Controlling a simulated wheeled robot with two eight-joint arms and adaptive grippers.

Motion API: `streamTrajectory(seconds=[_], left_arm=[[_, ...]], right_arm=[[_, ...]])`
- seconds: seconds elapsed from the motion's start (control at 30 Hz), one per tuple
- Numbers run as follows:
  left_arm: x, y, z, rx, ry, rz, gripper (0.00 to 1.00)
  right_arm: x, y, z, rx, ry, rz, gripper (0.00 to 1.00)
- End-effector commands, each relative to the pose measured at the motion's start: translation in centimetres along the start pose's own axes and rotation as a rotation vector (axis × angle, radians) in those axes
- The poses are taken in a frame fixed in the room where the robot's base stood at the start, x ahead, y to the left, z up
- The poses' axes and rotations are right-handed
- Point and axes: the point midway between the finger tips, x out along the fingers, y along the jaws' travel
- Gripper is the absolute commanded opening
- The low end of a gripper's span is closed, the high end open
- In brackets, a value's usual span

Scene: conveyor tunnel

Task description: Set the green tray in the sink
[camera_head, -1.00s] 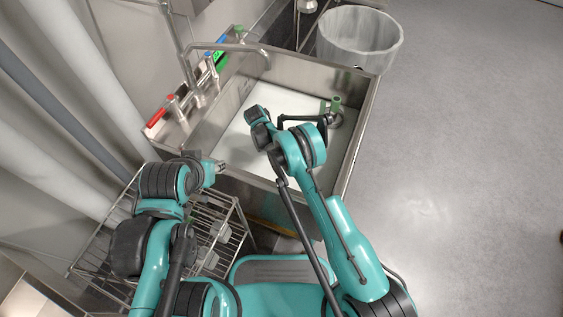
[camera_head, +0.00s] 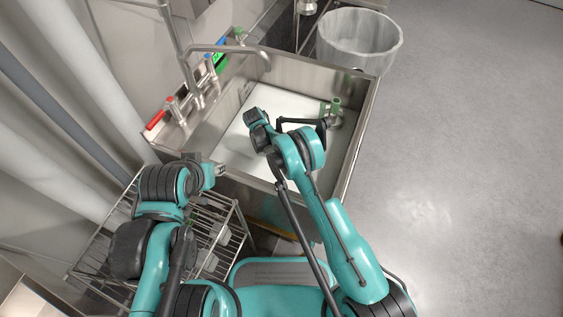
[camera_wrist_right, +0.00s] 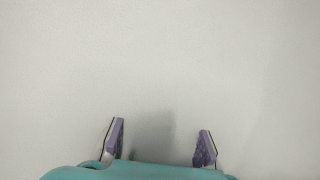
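The metal sink (camera_head: 362,125) is in the upper middle of the head view, with a pale flat surface (camera_head: 285,103) inside it. I cannot make out a green tray in either view. A small green upright piece (camera_head: 336,104) shows at the sink's right inside. My right arm reaches over the sink; its fingers are hidden in the head view. In the right wrist view my right gripper (camera_wrist_right: 161,128) is open and empty above a plain pale surface. My left gripper (camera_head: 218,170) is near the sink's front left corner; its fingers are too small to read.
A wire rack (camera_head: 232,240) stands at the lower left, under my left arm. A faucet (camera_head: 228,48) arches over the sink's back left. Red, blue and green items line the ledge. A grey bin (camera_head: 358,40) stands behind the sink. The floor (camera_head: 465,170) at right is clear.

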Motion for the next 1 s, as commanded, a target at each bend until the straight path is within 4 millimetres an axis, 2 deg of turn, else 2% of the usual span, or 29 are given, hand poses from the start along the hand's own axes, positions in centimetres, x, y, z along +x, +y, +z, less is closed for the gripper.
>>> streamTrajectory(seconds=[0.03, 0.3, 0.5, 0.67, 1.0], left_arm=[[-0.6, 0.0, -0.5, 0.0, 0.0, 0.0, 0.36], [-2.6, 0.0, -1.9, 0.0, 0.0, 0.0, 0.36], [-3.3, 0.0, -2.4, 0.0, 0.0, 0.0, 0.36], [-3.5, 0.0, -2.5, 0.0, 0.0, 0.0, 0.36], [-3.4, 0.0, -2.5, 0.0, 0.0, 0.0, 0.36]], right_arm=[[-1.3, 0.0, 0.1, -0.001, 0.0, 0.0, 0.26], [-7.4, 0.0, 0.2, -0.001, -0.001, 0.0, 0.26], [-10.3, 0.0, 0.1, -0.001, 0.0, 0.0, 0.26], [-11.0, 0.0, 0.1, 0.0, 0.0, 0.0, 0.26], [-11.0, 0.0, 0.0, 0.0, 0.0, 0.0, 0.26]])
